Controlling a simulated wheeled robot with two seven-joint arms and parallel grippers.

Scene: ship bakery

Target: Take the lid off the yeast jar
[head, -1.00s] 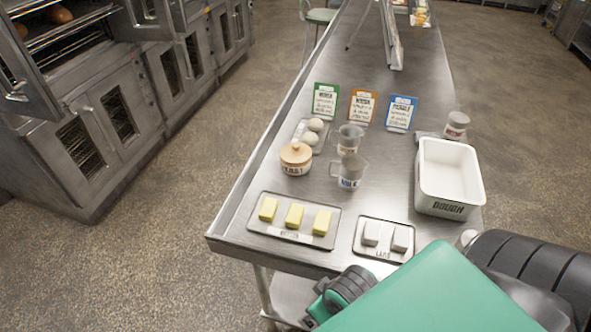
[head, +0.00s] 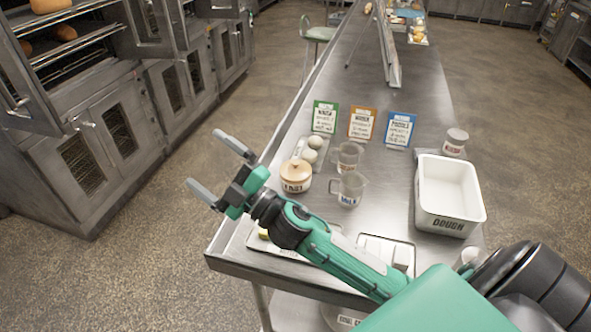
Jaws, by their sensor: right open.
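The yeast jar (head: 296,185) is a small cream pot with dark lettering, upright on the steel counter. Its tan lid (head: 294,169) with a knob sits on top of it. My right gripper (head: 204,158) is open and empty, left of the jar and apart from it. Its fingers point up and left, away from the jar, out past the counter's left edge. My right forearm crosses in front of the jar's near side. My left gripper is not in view.
Two clear measuring cups (head: 350,188) stand right of the jar, eggs (head: 315,142) behind it. Three label cards (head: 362,124) stand farther back. A white dough bin (head: 428,208) is at right. My arm hides most of the butter tray (head: 254,240) and part of the lard tray (head: 404,248).

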